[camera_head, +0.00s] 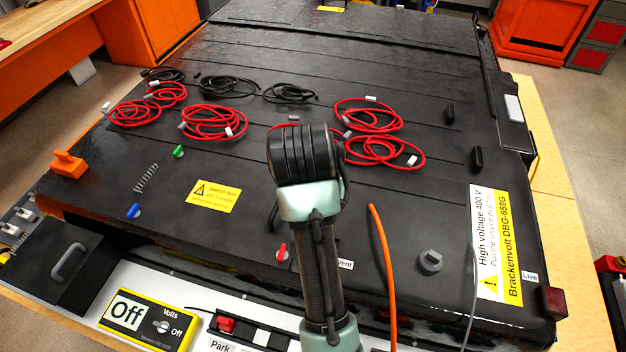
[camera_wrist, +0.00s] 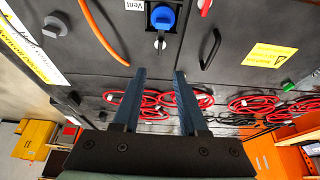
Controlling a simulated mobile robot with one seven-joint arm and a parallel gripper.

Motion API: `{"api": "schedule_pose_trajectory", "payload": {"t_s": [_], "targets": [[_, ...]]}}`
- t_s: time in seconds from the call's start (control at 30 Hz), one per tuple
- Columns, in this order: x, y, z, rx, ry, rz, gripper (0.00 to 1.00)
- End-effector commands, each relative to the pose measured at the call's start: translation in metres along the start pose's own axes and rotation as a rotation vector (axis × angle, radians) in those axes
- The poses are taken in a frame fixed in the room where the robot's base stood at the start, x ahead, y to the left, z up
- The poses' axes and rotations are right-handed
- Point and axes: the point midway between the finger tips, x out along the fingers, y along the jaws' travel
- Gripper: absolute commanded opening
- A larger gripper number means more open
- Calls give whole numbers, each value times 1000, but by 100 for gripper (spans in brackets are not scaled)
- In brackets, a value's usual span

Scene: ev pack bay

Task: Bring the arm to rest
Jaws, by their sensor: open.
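My arm (camera_head: 320,250) rises from the bottom middle of the head view, its black wrist part over the middle of the black battery pack (camera_head: 345,62). The fingers are hidden in the head view. In the wrist view my gripper (camera_wrist: 158,76) shows two dark blue fingers standing apart with nothing held between them. The pack's lid fills the background there, with red cable coils (camera_wrist: 143,104) seen between and beside the fingers. A blue round cap (camera_wrist: 162,17) shows beyond the fingertips. I cannot tell the exact gap between the fingertips and the lid.
Red cable coils (camera_head: 213,122) and black coils (camera_head: 228,86) lie on the lid. An orange cable (camera_head: 384,270) and a grey knob (camera_head: 430,262) are to the arm's right. Orange cabinets (camera_head: 545,30) stand behind.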

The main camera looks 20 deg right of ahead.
Motion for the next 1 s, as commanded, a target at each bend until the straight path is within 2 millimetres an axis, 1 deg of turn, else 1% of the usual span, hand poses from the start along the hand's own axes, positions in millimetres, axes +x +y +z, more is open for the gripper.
{"api": "schedule_pose_trajectory", "payload": {"t_s": [0.23,0.27,0.37,0.43,0.47,0.5,0.53,0.57,0.6,0.67,0.7,0.77,0.8,0.9,1.0], "targets": [[0,0,0,0,0,0,42],[0,-3,-2,-5,16,-9,42],[-14,-25,-26,-45,169,-90,42],[-38,-48,-50,-87,343,-176,42],[-53,-58,-61,-106,430,-217,42],[-76,-72,-74,-129,551,-271,42],[-96,-81,-82,-146,643,-311,42],[-117,-88,-89,-160,734,-348,42],[-146,-97,-96,-176,853,-396,42],[-192,-105,-100,-194,1028,-461,42],[-223,-108,-100,-199,1144,-500,42],[-268,-107,-95,-202,1309,-552,42],[-296,-104,-89,-199,1412,-581,42],[-355,-92,-68,-182,1632,-638,42],[-396,-78,-49,-158,1790,-671,42]]}}
